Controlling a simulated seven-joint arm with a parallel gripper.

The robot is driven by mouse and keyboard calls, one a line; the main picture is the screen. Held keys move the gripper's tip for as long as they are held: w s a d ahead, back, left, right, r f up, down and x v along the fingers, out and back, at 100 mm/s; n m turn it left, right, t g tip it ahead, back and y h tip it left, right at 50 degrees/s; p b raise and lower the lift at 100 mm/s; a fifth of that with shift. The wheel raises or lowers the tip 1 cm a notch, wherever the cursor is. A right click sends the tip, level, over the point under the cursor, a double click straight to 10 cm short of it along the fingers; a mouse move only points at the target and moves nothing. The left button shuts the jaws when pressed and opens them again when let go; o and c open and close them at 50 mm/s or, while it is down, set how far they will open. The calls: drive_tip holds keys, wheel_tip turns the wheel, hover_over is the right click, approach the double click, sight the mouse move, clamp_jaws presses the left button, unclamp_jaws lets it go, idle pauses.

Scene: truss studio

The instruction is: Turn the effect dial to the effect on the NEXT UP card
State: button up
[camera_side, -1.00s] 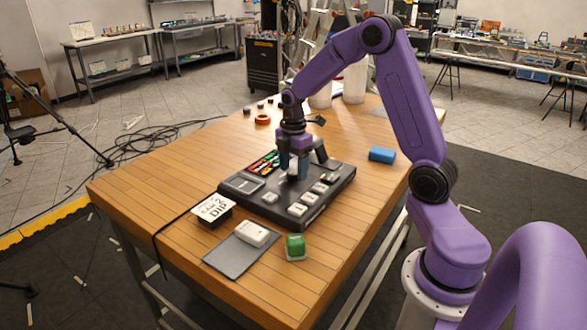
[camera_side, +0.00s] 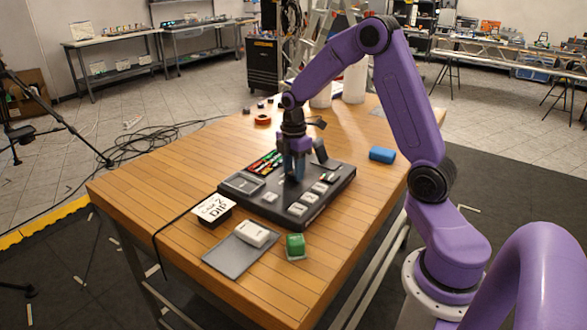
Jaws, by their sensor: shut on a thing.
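A black switcher console (camera_side: 318,214) lies on the wooden table, with pale buttons along its near side and a lever toward its far right. My purple gripper (camera_side: 296,178) points straight down over the middle of the console. Its fingers are shut on the effect dial, which they largely hide; the dial's setting cannot be read. A white card on a black block (camera_side: 213,208) stands left of the console. Its lettering includes "DIP".
A grey mat (camera_side: 228,258) with a white mouse-like object (camera_side: 253,234) lies in front of the console. A green block (camera_side: 295,245) is beside it. A black cable crosses the left table edge.

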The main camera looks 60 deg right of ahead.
drive_tip(key=m, duration=0.5)
drive_tip(key=shift+m, duration=0.4)
drive_tip(key=m, duration=1.1)
drive_tip(key=shift+m, duration=0.4)
drive_tip(key=m, duration=0.5)
drive_tip(key=shift+m, duration=0.4)
drive_tip(key=o, duration=1)
drive_tip(key=shift+o, duration=0.2)
wheel_tip(320, 180, up, 18)
drive_tip(key=shift+f, duration=0.25)
